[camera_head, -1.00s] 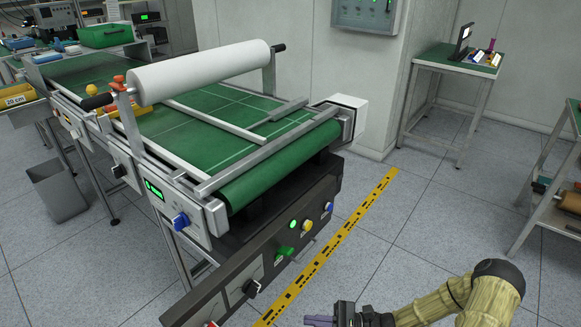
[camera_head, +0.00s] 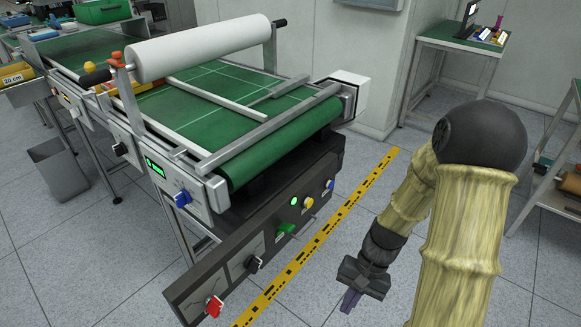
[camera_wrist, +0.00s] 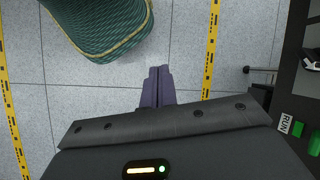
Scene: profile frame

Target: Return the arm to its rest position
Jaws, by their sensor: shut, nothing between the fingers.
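My arm rises at the right of the head view, bent at a black joint, with the forearm hanging down. My gripper (camera_head: 350,300) hangs over the grey tiled floor, to the right of the yellow marking line. Its purple fingers point down and are closed together with nothing between them. In the wrist view the fingers (camera_wrist: 158,86) also show pressed together over the floor tiles. The gripper touches nothing that I can see.
A conveyor machine (camera_head: 215,195) with a white roll (camera_head: 200,48) stands left of my arm. Its control panel (camera_head: 262,255) has knobs and buttons. A small green-topped table (camera_head: 455,42) stands at the back right, shelves (camera_head: 560,180) at the right edge. Open floor lies between.

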